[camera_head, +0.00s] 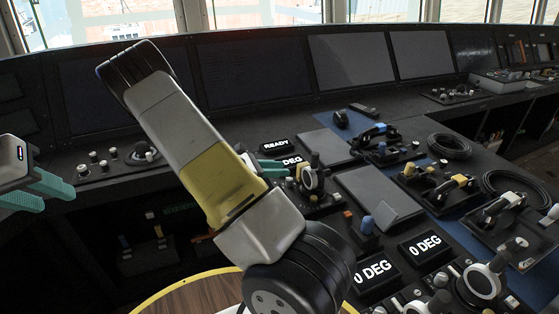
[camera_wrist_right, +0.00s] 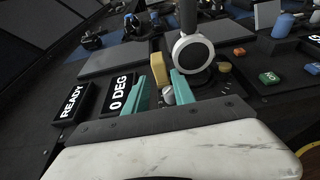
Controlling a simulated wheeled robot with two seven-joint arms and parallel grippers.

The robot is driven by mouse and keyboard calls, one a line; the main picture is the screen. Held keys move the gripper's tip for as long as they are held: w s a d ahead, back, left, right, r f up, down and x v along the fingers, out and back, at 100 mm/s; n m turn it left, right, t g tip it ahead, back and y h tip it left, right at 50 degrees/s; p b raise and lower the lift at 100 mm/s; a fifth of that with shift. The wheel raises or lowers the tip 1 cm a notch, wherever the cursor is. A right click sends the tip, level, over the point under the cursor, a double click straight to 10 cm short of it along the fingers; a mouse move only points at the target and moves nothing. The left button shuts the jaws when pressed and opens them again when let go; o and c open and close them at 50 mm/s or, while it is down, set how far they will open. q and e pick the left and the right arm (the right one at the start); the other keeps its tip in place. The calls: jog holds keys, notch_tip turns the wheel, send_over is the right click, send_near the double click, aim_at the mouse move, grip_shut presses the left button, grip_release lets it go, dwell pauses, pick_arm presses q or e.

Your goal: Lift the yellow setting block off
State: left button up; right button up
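The yellow setting block (camera_wrist_right: 158,68) stands upright beside a lever with a round white-rimmed hub (camera_wrist_right: 193,53) in the right wrist view. My right gripper (camera_wrist_right: 161,77) has its teal fingers apart, one on each side of the block's near end. I cannot tell whether either finger touches the block. In the head view, the right gripper (camera_head: 272,168) is partly hidden behind my own arm, close to the lever (camera_head: 312,178). My left gripper (camera_head: 45,192) is open and empty at the left edge, away from the block.
A READY display (camera_wrist_right: 72,102) and a 0 DEG display (camera_wrist_right: 119,94) lie left of the right gripper. A silver knob (camera_wrist_right: 168,95) sits between the fingers. Other levers and a coiled black cable (camera_head: 449,146) are on the console to the right. A flat grey panel (camera_head: 322,146) is bare.

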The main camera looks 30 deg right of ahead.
aim_at(298, 170)
jog(key=x, duration=0.5)
jog(key=f+x, duration=0.1)
jog(key=x, duration=0.1)
jog(key=shift+w+d, duration=0.1)
jog(key=shift+d, duration=0.1)
grip_shut()
